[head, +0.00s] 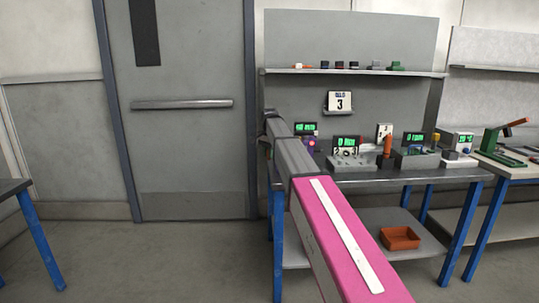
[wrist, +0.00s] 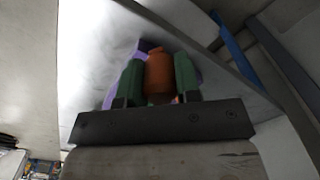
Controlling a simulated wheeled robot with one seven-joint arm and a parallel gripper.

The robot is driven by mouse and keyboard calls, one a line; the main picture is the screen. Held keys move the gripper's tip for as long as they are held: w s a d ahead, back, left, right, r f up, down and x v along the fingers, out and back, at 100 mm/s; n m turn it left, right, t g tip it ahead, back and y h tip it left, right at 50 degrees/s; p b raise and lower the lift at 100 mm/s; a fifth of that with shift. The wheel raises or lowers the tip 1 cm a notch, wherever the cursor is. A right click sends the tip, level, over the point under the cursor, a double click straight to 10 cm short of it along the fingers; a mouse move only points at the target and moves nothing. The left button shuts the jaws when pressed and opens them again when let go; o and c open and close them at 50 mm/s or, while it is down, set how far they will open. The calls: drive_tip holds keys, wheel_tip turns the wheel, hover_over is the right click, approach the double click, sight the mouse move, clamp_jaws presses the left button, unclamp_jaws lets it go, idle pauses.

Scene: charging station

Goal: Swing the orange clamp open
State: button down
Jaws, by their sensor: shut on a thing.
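In the wrist view my gripper (wrist: 158,75) has its two green fingers closed on the sides of an orange clamp handle (wrist: 159,72). A purple part (wrist: 146,45) shows behind the fingers and the handle. The rest of the clamp is hidden by the fingers and the gripper body. In the head view my arm reaches to the left end of the workbench, where it hides the gripper and the held handle.
The workbench (head: 430,176) carries several devices with green displays and an upright orange handle (head: 388,146). A green tool with an orange handle (head: 498,142) stands on the right table. An orange bin (head: 400,238) sits on the lower shelf. A closed door (head: 185,120) is at left.

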drive_tip(key=c, duration=0.8)
unclamp_jaws()
wheel_tip(320, 180, up, 11)
drive_tip(key=shift+f, duration=0.1)
drive_tip(key=shift+s, duration=0.1)
